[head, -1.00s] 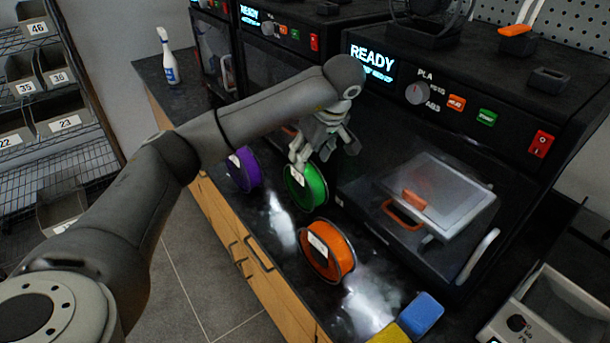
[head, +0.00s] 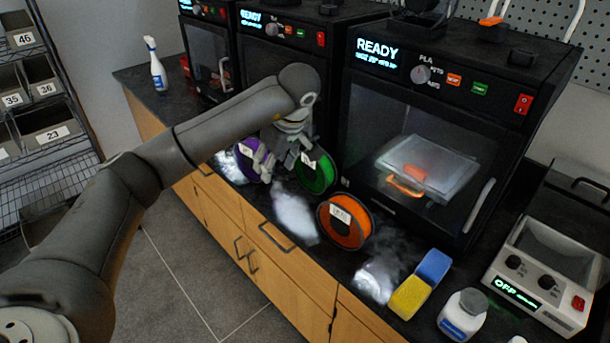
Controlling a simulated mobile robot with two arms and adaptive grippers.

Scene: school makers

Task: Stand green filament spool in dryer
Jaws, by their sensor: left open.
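The green filament spool (head: 322,178) stands upright on the dark counter, between the purple and orange spools. My left gripper (head: 278,168) is open, with its fingers pointing down between the purple and green spools. It overlaps the green spool's left edge; I cannot tell whether it touches. A light grey box (head: 498,292) with an OFF display, knobs, a red switch and an open recess stands at the right; it looks like the dryer. Its recess looks empty. My right gripper is not in view.
The purple spool (head: 243,160) is partly hidden by my gripper. An orange spool (head: 350,222), blue block (head: 433,267), yellow block (head: 409,298) and white bottle (head: 462,313) line the counter's front. Printers, including one reading READY (head: 455,130), stand behind. A spray bottle (head: 156,66) stands far left.

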